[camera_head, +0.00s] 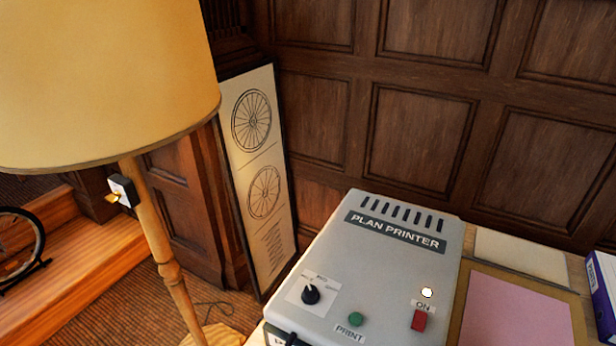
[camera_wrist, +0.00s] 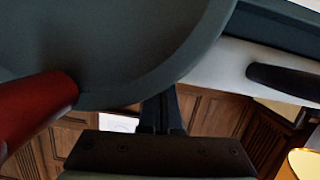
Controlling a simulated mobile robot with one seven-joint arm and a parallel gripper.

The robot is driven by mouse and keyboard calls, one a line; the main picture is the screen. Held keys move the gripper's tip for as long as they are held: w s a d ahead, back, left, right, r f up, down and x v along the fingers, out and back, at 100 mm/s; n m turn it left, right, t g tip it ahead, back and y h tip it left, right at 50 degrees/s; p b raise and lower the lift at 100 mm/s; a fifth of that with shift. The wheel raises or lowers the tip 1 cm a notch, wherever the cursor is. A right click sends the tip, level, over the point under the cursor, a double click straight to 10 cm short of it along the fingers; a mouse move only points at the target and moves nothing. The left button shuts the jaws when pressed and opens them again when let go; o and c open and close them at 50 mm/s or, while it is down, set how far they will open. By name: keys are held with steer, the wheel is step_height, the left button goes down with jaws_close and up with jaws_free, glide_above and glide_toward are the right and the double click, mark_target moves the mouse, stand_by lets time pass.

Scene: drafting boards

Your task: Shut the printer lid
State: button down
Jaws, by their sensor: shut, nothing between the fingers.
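The plan printer (camera_head: 385,275) is a pale grey box with a dark name label and vent slots on top. Its front edge runs out of the bottom of the head view, where a small black part (camera_head: 290,339) shows. I cannot make out the lid or its angle. My gripper (camera_wrist: 161,100) shows only in the wrist view, with dark fingers together and empty. A large dark grey rounded form (camera_wrist: 110,45) crosses above the fingertips and hides part of them. A black bar (camera_wrist: 283,80) lies along a pale surface at the right; I cannot tell what holds it.
A floor lamp (camera_head: 100,90) stands left of the printer. A framed wheel poster (camera_head: 262,185) leans at the panelled wall. A pink sheet (camera_head: 515,312) and a blue-and-white box (camera_head: 604,290) lie to the right. A dark red rounded part (camera_wrist: 35,105) is close in the wrist view.

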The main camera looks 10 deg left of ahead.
steer(key=shift+s+f+g, duration=0.15)
steer(key=shift+f+g, duration=0.15)
steer(key=shift+f, duration=0.2)
steer(key=r+p, duration=0.2)
steer(key=r, duration=0.1)
steer(key=r+p, duration=0.1)
steer(key=r, duration=0.1)
steer(key=shift+w+p, duration=0.25)
steer(key=shift+p, duration=0.15)
steer(key=b+v, duration=0.1)
steer(key=v, duration=0.9)
steer(key=shift+s+f+b, duration=0.15)
steer(key=shift+b, duration=0.2)
steer(key=shift+d, duration=0.1)
